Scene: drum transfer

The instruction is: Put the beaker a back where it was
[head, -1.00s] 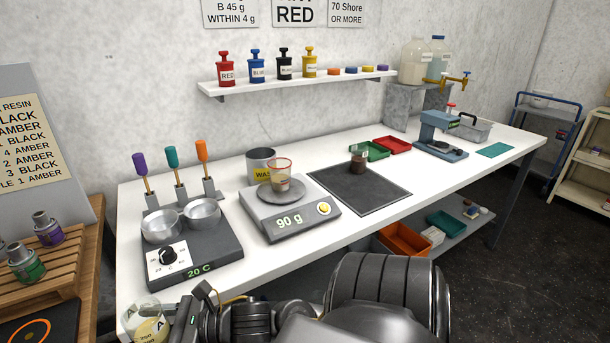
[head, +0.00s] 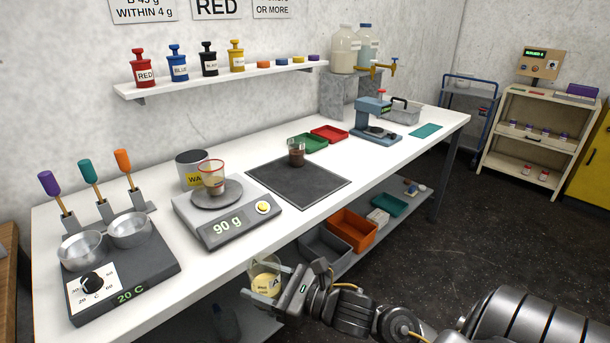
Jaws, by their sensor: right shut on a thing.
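Beaker A (head: 266,279), a clear beaker with pale yellow contents and a label with the letter A, is in the head view at the bottom centre. My right gripper (head: 268,287) is shut on it and holds it in front of the bench's front edge, over the lower shelf in the picture. The beaker looks roughly upright. A second beaker (head: 213,182) with a red rim and some brownish contents stands on the scale (head: 222,214), which reads 90 g. My left gripper is not in view.
The white bench (head: 190,280) has bare room along its front edge. On it are a hot plate (head: 124,279) with two metal pans, a waste can (head: 190,160), a dark mat (head: 318,188) with a small dark-filled beaker (head: 296,155), and red and green trays.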

